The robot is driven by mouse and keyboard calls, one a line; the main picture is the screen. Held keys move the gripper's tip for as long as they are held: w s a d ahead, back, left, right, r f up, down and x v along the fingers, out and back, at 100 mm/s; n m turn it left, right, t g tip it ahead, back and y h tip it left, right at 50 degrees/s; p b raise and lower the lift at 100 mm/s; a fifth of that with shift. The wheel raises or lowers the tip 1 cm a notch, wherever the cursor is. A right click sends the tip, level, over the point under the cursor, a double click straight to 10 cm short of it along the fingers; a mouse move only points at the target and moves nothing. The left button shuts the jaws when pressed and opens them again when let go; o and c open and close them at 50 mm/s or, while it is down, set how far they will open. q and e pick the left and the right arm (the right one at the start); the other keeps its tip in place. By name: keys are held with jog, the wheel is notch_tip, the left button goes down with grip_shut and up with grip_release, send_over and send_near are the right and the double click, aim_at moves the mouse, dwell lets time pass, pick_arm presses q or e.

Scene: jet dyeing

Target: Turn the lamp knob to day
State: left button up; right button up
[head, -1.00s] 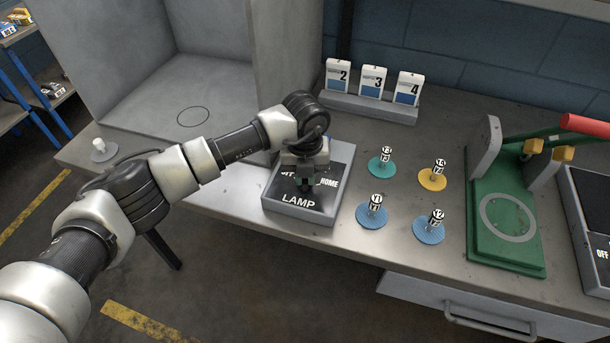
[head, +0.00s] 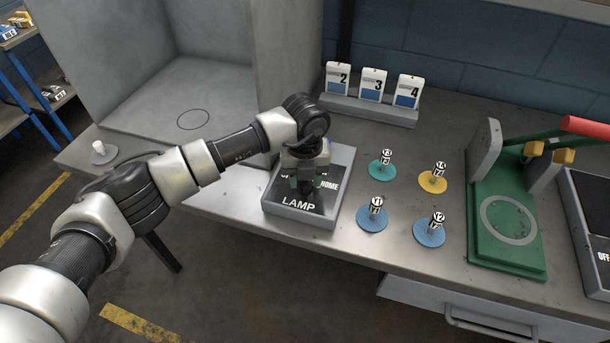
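The lamp box (head: 335,165) is a grey-framed box with a black top panel on the bench, centre of the head view. Its panel reads "LAMP" along the front edge and "HOME" at the right; the other labels are covered. My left gripper (head: 306,185) points down over the middle of the panel, with its fingers low at the panel. The lamp knob is hidden by the gripper, so its setting and whether the fingers touch it cannot be told. My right gripper is not in view.
Right of the box stand several numbered pegs on round discs, including a teal disc (head: 373,171) and a yellow disc (head: 433,186). A rack of numbered cards (head: 366,108) is behind. A green press (head: 507,255) with a red handle stands further right. A grey booth (head: 215,85) is at back left.

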pick_arm(q)
notch_tip(320, 180, up, 11)
jog(key=b, duration=0.2)
jog(key=shift+b, duration=0.35)
jog(key=shift+f, duration=0.15)
